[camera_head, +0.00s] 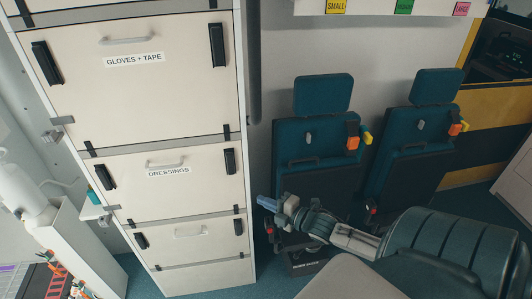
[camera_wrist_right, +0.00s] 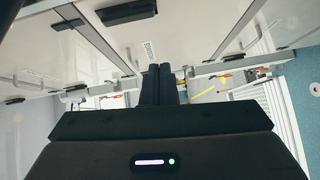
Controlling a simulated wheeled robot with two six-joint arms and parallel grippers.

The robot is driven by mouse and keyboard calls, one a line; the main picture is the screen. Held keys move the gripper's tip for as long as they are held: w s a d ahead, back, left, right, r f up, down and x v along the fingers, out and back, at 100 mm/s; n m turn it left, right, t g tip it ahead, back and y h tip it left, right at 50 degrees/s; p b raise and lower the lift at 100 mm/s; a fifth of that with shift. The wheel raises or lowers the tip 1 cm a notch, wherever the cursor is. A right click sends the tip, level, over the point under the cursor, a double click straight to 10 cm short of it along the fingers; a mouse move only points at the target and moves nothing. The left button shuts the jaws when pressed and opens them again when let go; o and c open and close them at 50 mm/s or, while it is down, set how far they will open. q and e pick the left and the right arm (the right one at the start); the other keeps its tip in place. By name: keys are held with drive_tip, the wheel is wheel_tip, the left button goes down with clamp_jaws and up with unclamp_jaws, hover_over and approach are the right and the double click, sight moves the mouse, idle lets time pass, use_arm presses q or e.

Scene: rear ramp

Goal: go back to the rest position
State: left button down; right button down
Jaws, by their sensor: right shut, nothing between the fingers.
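My right gripper (camera_head: 268,204) shows in the head view in front of the blue seats, just right of the white cabinet's edge. My left gripper is not in view.
A tall white cabinet (camera_head: 170,95) with labelled, closed doors stands left of the right gripper. Two blue seats (camera_head: 318,130) stand behind it. A white unit (camera_head: 25,205) stands at the far left.

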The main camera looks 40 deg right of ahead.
drive_tip(key=shift+d+f, duration=0.1)
idle(0.5)
drive_tip(key=s+d+f+m+g+h+b, duration=0.15)
drive_tip(key=s+f+m, duration=0.25)
drive_tip(key=f, duration=0.8)
drive_tip(key=s+d+f+m+g+h+b, duration=0.1)
drive_tip(key=s+d+f+m+g+h, duration=0.2)
drive_tip(key=f, duration=0.8)
drive_tip(key=s+d+f+m+g+h+b, duration=0.15)
drive_tip(key=s+f+m, duration=0.3)
drive_tip(key=f, duration=0.75)
drive_tip(key=s+a+f+m+g+b, duration=0.1)
drive_tip(key=s+a+f+m+g, duration=0.1)
drive_tip(key=s+a+f, duration=0.3)
drive_tip(key=s+a+f+m+g+y+b, duration=0.1)
drive_tip(key=s+a+f+m+g, duration=0.2)
drive_tip(key=s+f, duration=0.8)
drive_tip(key=s+a+f+m+g+b, duration=0.1)
drive_tip(key=s+a+f+m+g, duration=0.1)
drive_tip(key=s+a+f+g, duration=0.2)
drive_tip(key=s+a+f, duration=0.3)
drive_tip(key=s+f, duration=0.2)
drive_tip(key=s, duration=0.3)
drive_tip(key=shift+s+a+m+b, duration=0.25)
drive_tip(key=shift+s+m+b, duration=0.1)
drive_tip(key=shift+b, duration=0.05)
